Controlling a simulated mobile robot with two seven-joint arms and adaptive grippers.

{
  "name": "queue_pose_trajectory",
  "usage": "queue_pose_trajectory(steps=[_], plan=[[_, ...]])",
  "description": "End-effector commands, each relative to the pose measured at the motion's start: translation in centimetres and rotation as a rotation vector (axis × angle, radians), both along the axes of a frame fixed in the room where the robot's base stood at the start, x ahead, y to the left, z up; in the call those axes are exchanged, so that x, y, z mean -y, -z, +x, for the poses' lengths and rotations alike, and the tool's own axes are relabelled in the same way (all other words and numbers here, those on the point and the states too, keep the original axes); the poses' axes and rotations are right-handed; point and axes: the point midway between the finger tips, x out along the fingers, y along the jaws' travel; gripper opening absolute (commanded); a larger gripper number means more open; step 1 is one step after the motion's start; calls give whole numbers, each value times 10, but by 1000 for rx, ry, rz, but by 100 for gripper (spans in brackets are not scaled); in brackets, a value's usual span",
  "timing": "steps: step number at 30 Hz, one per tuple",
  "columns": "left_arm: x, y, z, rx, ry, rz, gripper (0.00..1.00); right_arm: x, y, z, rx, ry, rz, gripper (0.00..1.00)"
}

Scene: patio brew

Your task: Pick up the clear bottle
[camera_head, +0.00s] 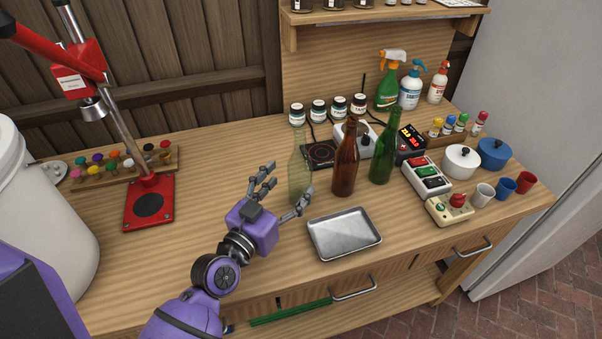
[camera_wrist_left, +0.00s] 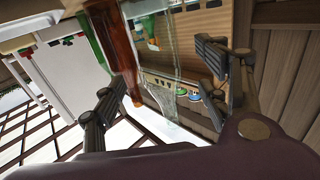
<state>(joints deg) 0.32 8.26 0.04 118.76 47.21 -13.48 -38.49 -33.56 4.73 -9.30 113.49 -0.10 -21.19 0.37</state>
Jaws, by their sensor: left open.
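The clear bottle (camera_head: 299,172) is pale greenish glass and stands upright on the wooden bench, left of the brown bottle (camera_head: 345,160) and the green bottle (camera_head: 384,150). My left gripper (camera_head: 284,186) is open, low over the bench, with its fingers pointing at the clear bottle. In the head view one finger lies to the left of the bottle and the other in front of it. In the left wrist view the clear bottle (camera_wrist_left: 178,75) shows between the spread fingers (camera_wrist_left: 165,80), with the brown bottle (camera_wrist_left: 122,50) close beside it. My right gripper is not in view.
A metal tray (camera_head: 344,234) lies right of my left gripper, near the front edge. A hot plate (camera_head: 320,155) sits behind the bottles. A red capping press (camera_head: 149,203) stands at the left. Bare bench lies between press and gripper.

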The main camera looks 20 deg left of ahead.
Motion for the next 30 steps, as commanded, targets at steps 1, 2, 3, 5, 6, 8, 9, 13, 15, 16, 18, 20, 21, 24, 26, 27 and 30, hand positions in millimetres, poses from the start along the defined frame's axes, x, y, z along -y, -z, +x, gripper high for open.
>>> queue_pose_trajectory(steps=[1, 2, 3, 5, 6, 8, 9, 13, 15, 16, 18, 20, 21, 24, 26, 27, 30], plan=[[2, -4, 7, 4, 0, -3, 68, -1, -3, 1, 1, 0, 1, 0], [3, -4, 11, 3, 0, -4, 68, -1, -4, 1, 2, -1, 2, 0], [4, -5, 16, 5, 1, -3, 68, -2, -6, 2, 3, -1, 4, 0], [7, -5, 26, 5, 1, -3, 68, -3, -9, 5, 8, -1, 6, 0], [9, -5, 32, 6, 2, -5, 68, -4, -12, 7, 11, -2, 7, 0], [10, -4, 40, 5, 1, -2, 68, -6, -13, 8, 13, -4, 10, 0], [11, -4, 45, 5, 1, -2, 68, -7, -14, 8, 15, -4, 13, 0], [12, -1, 52, 2, 1, 0, 68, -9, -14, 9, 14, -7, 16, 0], [12, 0, 52, 0, 1, 0, 68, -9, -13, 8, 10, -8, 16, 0], [12, 0, 52, 0, 1, 0, 68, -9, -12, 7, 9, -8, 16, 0], [12, 0, 51, 0, 1, 0, 68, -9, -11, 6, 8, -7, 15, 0], [12, 0, 51, 0, 1, 0, 64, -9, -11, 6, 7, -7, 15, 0], [12, 0, 51, 0, 1, 0, 59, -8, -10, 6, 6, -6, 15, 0], [12, 0, 51, 0, 1, 0, 46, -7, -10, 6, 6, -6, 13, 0], [12, 0, 51, 0, 1, 0, 38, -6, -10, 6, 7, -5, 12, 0], [12, 0, 51, 0, 1, 0, 33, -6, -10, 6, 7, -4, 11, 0], [12, 0, 51, 0, 1, 0, 19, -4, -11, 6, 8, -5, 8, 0]])
